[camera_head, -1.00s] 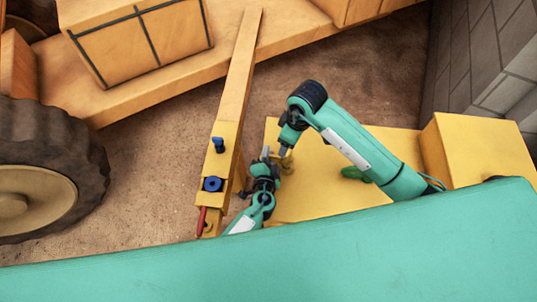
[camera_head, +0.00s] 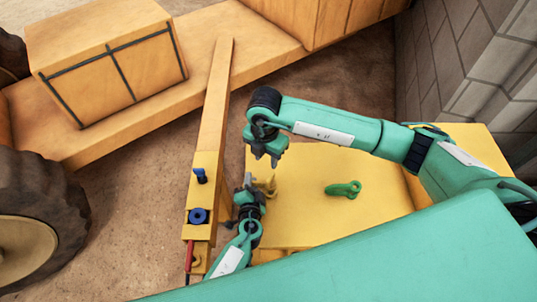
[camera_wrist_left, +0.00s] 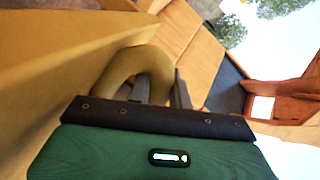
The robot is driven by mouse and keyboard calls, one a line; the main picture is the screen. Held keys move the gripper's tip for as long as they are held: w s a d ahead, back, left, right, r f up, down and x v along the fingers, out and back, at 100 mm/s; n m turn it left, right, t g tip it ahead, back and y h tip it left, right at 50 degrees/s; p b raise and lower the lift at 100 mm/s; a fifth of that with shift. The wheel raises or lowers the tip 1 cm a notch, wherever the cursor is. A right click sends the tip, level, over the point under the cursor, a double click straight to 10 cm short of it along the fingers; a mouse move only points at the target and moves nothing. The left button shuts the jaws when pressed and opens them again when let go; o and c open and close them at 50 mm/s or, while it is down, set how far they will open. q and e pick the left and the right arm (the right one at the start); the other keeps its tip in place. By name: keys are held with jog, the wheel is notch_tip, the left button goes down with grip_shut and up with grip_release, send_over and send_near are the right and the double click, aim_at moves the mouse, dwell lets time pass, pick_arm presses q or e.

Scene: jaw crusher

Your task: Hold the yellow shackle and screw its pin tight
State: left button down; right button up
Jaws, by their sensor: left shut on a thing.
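The yellow shackle (camera_head: 270,185) is at the left end of the yellow block, partly hidden by my grippers in the head view. Its thick curved bow (camera_wrist_left: 140,68) shows in the left wrist view, between my left fingers. My left gripper (camera_head: 248,182) is shut on it. My right gripper (camera_head: 267,160) is just behind the shackle in the head picture, fingers pointing down and seemingly apart, with nothing visible between them. The shackle's pin cannot be made out, so how far it is screwed in does not show.
A green shackle (camera_head: 343,189) lies on the yellow block (camera_head: 310,225). A grey block wall (camera_head: 470,70) stands at right.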

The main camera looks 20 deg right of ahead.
aim_at(272, 178)
pick_arm(q)
jog(key=shift+s+a+f, duration=0.15)
jog(key=shift+a+f, duration=0.05)
jog(key=shift+f, duration=0.15)
pick_arm(e)
jog(key=f, duration=0.4)
jog(key=f+n, duration=0.1)
jog(key=f, duration=0.2)
jog(key=d+f+n, duration=0.1)
jog(key=f, duration=0.3)
jog(key=shift+s+f, duration=0.25)
jog(key=shift+f, duration=0.1)
jog(key=shift+d, duration=0.1)
grip_shut()
jog(key=m, duration=0.4)
jog(key=shift+s+d+f+m, duration=0.1)
jog(key=shift+d+m, duration=0.05)
jog(key=shift+m, duration=0.25)
jog(key=shift+s, duration=0.1)
